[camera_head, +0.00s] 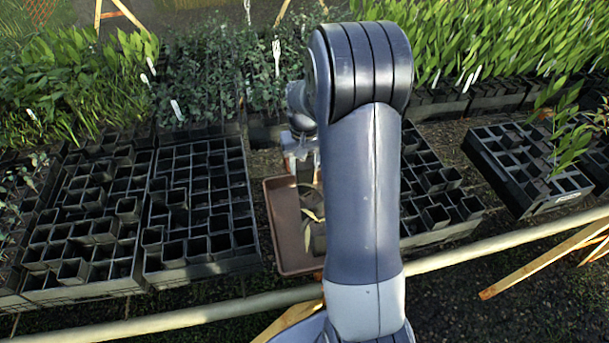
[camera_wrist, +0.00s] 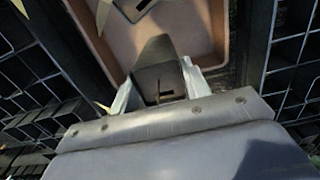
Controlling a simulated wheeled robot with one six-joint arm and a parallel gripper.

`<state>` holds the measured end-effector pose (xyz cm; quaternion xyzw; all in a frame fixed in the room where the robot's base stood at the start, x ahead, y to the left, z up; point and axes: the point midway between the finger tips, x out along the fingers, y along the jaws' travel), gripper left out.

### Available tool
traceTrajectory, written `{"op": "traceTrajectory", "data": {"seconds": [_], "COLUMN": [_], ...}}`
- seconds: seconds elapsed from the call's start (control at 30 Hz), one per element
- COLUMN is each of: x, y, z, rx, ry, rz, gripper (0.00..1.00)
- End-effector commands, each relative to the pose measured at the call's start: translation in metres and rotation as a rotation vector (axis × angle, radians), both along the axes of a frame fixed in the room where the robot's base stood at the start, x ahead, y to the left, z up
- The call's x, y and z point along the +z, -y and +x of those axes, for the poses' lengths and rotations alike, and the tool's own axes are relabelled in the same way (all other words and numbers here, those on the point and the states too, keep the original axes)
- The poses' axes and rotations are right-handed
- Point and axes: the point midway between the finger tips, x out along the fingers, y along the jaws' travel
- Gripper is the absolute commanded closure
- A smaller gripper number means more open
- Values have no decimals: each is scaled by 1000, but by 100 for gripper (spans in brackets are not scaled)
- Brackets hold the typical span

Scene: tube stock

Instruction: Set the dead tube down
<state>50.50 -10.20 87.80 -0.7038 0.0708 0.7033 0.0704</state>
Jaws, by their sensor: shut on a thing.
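My gripper (camera_wrist: 158,84) is shut on a dark square tube (camera_wrist: 158,62), one pale finger on each side of it. In the wrist view the tube shows against the floor of a brown tray (camera_wrist: 205,14); I cannot tell whether it touches the floor. In the head view my gripper (camera_head: 303,168) is over the far part of the tray (camera_head: 284,262), partly behind my arm.
Black crates of square tubes stand left (camera_head: 200,205) and right (camera_head: 440,215) of the tray, close to its sides. Another black crate (camera_head: 535,165) is farther right. Leafy green plants fill the back. A pale rail (camera_head: 180,318) runs along the front.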

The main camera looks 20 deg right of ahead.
Motion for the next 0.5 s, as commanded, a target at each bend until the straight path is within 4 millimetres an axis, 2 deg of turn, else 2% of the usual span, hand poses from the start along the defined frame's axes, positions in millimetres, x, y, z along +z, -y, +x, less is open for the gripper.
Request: {"op": "traceTrajectory", "data": {"seconds": [0.23, 0.5], "x": [-32, -35], "y": [0, 0], "z": [-1, 0], "rx": [0, 0], "ry": [-3, 0], "rz": [1, 0], "gripper": [96, 96]}}
